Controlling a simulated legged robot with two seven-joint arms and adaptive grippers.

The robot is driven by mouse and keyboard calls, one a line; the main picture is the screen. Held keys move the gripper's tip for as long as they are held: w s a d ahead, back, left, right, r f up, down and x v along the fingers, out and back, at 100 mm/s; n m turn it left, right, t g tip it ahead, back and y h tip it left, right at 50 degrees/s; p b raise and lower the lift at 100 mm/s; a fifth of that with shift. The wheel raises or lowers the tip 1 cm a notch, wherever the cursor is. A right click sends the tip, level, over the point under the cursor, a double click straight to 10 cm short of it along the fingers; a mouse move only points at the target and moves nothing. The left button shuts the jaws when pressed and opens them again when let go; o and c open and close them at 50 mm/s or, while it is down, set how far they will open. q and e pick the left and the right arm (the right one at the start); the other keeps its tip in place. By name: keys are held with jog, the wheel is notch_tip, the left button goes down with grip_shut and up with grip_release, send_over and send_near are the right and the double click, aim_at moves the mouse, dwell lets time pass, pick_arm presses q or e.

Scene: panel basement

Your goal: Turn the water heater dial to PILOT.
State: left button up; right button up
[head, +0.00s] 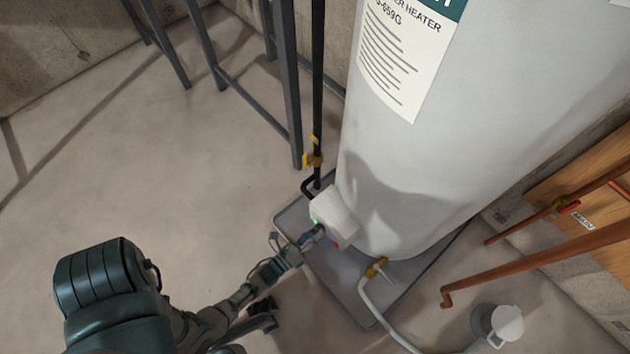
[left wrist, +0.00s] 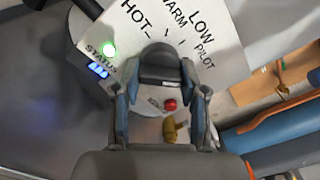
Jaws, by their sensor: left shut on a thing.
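The water heater (head: 450,120) is a large pale grey cylinder. A white control box (head: 335,215) sticks out low on its side. In the left wrist view the box's face (left wrist: 135,48) carries the words HOT, WARM, LOW and PILOT, a green status light and a red button. The dark dial (left wrist: 160,65) sits between the fingers. My left gripper (left wrist: 158,95) is shut on the dial, one finger on each side. In the head view my left gripper (head: 300,243) reaches the box from the lower left. I cannot tell where the dial's pointer stands.
A grey drain pan (head: 365,308) lies under the heater.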

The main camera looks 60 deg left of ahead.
pick_arm(q)
jog(key=shift+s+f, duration=0.1)
jog(key=shift+f, duration=0.1)
jog(key=o, duration=1.1)
jog(key=shift+o, duration=0.2)
jog(key=shift+r, duration=0.15)
jog(key=r, duration=0.9)
jog(key=shift+d+r, duration=0.2)
jog(key=shift+r, duration=0.2)
